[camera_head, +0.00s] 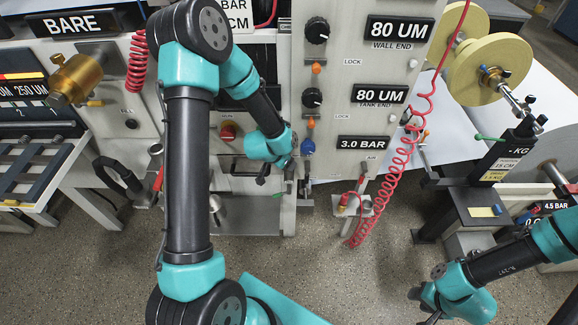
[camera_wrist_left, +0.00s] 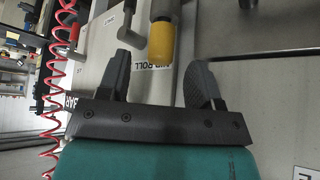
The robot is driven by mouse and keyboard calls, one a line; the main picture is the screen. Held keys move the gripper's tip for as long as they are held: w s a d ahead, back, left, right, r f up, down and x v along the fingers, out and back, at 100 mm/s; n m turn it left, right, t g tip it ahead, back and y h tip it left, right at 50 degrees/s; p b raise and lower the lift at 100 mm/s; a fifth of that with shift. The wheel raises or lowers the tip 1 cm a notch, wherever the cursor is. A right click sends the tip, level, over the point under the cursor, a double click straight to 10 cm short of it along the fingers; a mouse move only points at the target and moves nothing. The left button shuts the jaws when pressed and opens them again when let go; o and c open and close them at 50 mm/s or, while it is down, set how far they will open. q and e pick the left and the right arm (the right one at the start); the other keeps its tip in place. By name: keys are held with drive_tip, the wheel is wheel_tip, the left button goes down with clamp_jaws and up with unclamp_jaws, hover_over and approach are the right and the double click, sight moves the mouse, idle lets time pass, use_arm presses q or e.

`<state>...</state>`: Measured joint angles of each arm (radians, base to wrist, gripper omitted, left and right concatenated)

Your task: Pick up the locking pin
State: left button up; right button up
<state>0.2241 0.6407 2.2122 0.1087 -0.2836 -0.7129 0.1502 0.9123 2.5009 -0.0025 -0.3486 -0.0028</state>
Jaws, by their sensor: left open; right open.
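In the head view my left gripper (camera_head: 270,175) is small and partly hidden, low in front of the machine panel. My right gripper (camera_head: 430,308) is at the lower right, open, over the floor and away from the panel. Small orange knobs (camera_head: 316,68) sit beside the LOCK labels.
The panel (camera_head: 345,95) carries black dials and labels. A red coiled hose (camera_head: 398,160) hangs to its right, and it also shows in the left wrist view (camera_wrist_left: 55,60). A cream roll (camera_head: 480,65) stands at the upper right. The floor (camera_head: 350,285) in front is clear.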

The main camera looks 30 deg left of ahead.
use_arm(q)
drive_tip(key=shift+x, duration=1.95)
drive_tip(key=c, duration=1)
drive_tip(key=shift+r, duration=0.1)
